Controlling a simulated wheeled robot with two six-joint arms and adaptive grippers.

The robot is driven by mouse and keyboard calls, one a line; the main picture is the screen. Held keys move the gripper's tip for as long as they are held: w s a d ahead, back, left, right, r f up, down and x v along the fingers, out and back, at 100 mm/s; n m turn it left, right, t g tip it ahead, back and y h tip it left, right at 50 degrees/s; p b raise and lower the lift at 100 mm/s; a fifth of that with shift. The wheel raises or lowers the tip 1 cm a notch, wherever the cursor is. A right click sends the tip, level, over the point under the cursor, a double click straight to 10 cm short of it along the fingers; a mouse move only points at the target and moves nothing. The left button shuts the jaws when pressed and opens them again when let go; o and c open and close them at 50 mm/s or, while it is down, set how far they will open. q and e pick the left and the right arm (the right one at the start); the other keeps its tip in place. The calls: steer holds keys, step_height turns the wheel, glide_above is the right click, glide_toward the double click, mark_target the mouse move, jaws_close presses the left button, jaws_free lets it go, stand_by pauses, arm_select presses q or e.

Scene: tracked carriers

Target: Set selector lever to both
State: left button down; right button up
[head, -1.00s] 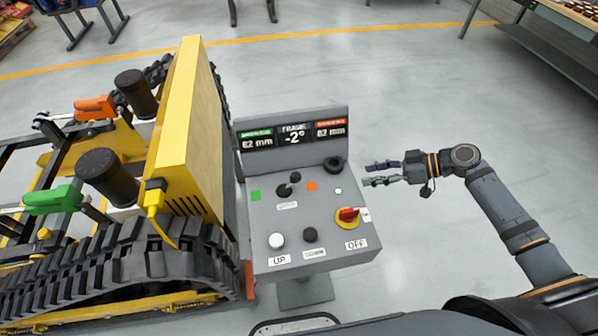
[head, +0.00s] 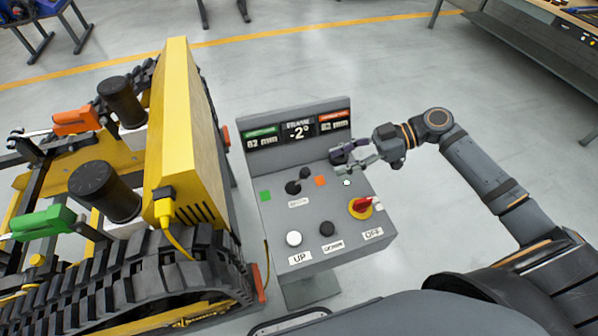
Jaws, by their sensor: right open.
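The selector lever (head: 294,187) is a black lever with a round knob, between a green square (head: 265,196) and an orange square (head: 320,181) on the grey sloped control panel (head: 275,220). Its knob end leans up and to the right, and a small label lies below it. My right gripper (head: 341,163) is open and empty over the panel's upper right part, right of the lever and apart from it. It hides the black round part near the panel's upper right corner. My left gripper is not in view.
The panel also carries a white UP button (head: 293,239), a black button (head: 326,228) and a red switch on a yellow base (head: 361,207) by an OFF label. A display (head: 297,130) stands behind. A yellow tracked carrier (head: 170,140) stands close on the left. Floor right of the panel is clear.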

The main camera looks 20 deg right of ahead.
mark_target(310, 171)
steer(key=x, duration=0.4)
steer(key=shift+a, duration=0.1)
steer(key=p+x, duration=0.1)
steer(key=x, duration=0.3)
steer(key=shift+a, duration=0.2)
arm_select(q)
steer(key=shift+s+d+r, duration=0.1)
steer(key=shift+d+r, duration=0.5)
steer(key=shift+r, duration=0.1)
arm_select(e)
steer(key=shift+w+a+f, duration=0.15)
steer(key=shift+a+f, duration=0.25)
steer(key=shift+a, duration=0.15)
jaws_close()
